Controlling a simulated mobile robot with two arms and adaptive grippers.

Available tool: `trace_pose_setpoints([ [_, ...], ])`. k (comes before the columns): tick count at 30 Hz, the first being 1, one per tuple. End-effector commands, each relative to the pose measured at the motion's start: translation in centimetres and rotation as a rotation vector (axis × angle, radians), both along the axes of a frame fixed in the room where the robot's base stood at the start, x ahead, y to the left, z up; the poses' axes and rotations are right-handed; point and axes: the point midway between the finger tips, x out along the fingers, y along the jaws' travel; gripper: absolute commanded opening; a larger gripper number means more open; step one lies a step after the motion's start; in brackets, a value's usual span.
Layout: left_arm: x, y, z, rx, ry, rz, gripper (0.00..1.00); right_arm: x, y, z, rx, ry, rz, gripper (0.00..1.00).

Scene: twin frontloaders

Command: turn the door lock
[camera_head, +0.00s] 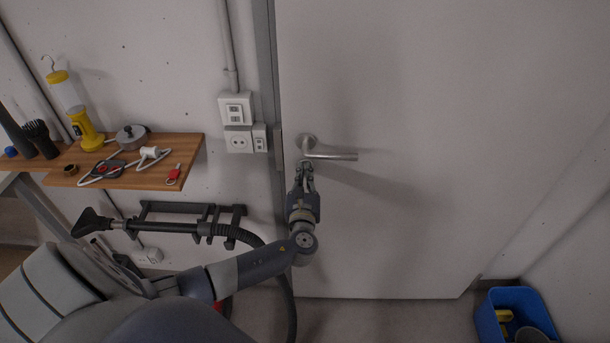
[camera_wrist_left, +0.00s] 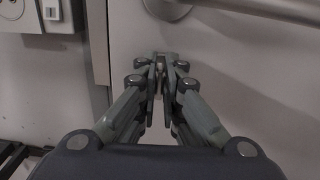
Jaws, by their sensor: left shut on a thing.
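The door (camera_head: 430,90) is a pale grey panel that fills the right half of the head view. Its metal lever handle (camera_head: 335,155) points right from a round plate, and part of it shows at the top of the left wrist view (camera_wrist_left: 260,10). My left gripper (camera_head: 304,166) is at the door just below the handle's round plate. In the left wrist view its fingers (camera_wrist_left: 160,82) are closed on a small light lock piece (camera_wrist_left: 160,70) on the door's face. The fingers hide most of the lock. My right gripper is not in view.
A wooden shelf (camera_head: 150,180) at the left holds a yellow lamp (camera_head: 85,125), a pot and cables. A switch and socket (camera_head: 237,125) sit left of the door frame. A blue crate (camera_head: 490,325) stands on the floor at the lower right.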

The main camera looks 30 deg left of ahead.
Motion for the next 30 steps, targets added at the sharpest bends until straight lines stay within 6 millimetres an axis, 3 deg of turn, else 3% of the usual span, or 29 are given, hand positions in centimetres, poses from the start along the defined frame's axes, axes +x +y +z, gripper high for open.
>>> trace_pose_setpoints([
  [8,-0.1,0.1,-0.4,-0.143,-0.089,0.001,0.00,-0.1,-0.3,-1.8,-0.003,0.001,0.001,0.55],
  [30,-0.5,0.7,-1.0,-0.739,-0.453,0.003,0.00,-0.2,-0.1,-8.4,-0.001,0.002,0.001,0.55],
])
